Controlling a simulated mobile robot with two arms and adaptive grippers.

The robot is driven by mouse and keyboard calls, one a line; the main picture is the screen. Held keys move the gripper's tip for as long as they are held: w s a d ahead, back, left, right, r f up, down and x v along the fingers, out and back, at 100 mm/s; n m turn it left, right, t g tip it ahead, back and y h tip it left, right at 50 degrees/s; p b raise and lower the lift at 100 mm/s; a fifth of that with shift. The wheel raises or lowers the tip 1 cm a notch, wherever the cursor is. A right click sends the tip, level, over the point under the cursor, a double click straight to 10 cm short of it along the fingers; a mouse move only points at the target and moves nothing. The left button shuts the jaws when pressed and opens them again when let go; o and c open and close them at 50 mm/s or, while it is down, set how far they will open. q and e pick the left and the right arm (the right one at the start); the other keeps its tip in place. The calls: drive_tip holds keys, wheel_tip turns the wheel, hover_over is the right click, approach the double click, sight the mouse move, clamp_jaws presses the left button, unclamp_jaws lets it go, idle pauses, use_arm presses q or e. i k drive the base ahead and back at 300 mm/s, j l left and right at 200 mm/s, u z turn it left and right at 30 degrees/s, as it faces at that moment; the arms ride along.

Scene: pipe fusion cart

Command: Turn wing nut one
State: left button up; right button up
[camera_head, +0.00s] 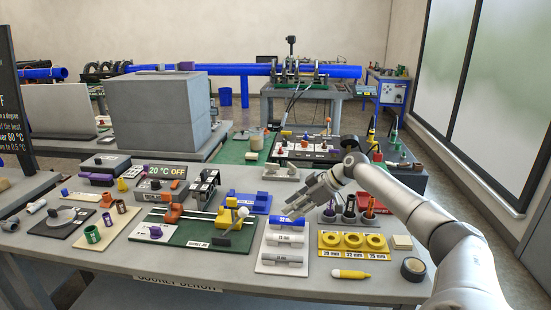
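A green jig board (200,238) lies on the bench with rails, orange clamps (173,212) and a yellow clamp piece (229,217) with a small knob (242,211) on top. A purple knob (155,232) stands on the board's front left corner. No part is labelled as wing nut one, and at this size I cannot tell which it is. My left gripper is not in view.
A white plate (262,266) with pipe pieces and a yellow tray (328,250) of rings lie in front of my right arm. A yellow marker (350,274) and a black tape roll (413,269) lie near the front edge. A grey box (160,115) stands behind left.

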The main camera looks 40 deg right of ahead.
sight(273, 168)
drive_tip(key=i+l, duration=0.3)
drive_tip(key=l, duration=0.2)
drive_tip(key=i+l, duration=0.35)
drive_tip(key=l, duration=0.15)
drive_tip(key=i+l, duration=0.3)
drive_tip(key=l, duration=0.2)
